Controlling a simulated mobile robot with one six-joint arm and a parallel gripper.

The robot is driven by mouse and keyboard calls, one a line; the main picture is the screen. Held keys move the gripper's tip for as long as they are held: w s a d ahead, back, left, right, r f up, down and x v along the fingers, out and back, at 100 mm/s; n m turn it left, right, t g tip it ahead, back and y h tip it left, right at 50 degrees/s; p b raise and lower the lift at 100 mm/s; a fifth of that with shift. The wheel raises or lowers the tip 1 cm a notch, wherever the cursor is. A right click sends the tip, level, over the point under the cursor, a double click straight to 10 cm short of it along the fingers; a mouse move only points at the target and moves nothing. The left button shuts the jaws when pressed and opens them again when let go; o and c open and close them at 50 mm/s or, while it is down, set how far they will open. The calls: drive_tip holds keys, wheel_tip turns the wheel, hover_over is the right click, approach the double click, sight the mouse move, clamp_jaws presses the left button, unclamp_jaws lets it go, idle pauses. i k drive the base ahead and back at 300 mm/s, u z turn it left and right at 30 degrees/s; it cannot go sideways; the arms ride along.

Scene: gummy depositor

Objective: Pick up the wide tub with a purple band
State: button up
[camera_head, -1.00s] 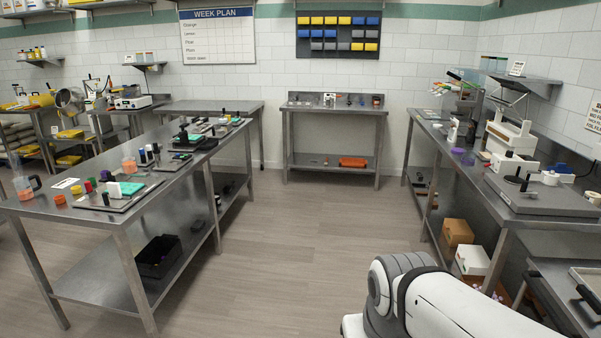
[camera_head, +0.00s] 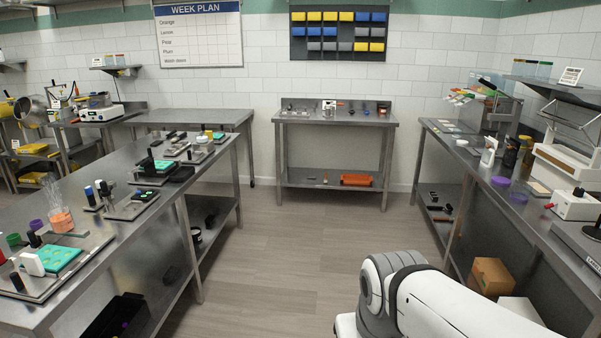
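I cannot make out a wide tub with a purple band for certain. Two small round purple things lie on the right bench, one farther back (camera_head: 501,182) and one nearer (camera_head: 518,197); I cannot tell whether either is a tub or a lid. Another small purple thing (camera_head: 36,225) shows on the left bench, beside a clear jug with orange contents (camera_head: 60,218). My gripper is out of view; only white and grey links of my arm show at the bottom right.
The left bench (camera_head: 110,231) holds trays, teal moulds and small bottles. The right bench (camera_head: 470,160) holds white machines, with a cardboard box (camera_head: 492,276) below. A small steel table (camera_head: 334,118) stands at the back wall. The floor (camera_head: 270,250) between the benches is clear.

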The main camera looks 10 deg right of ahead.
sight(521, 190)
drive_tip(key=i, duration=2.2)
drive_tip(key=z, duration=1.8)
drive_tip(key=i, duration=1.5)
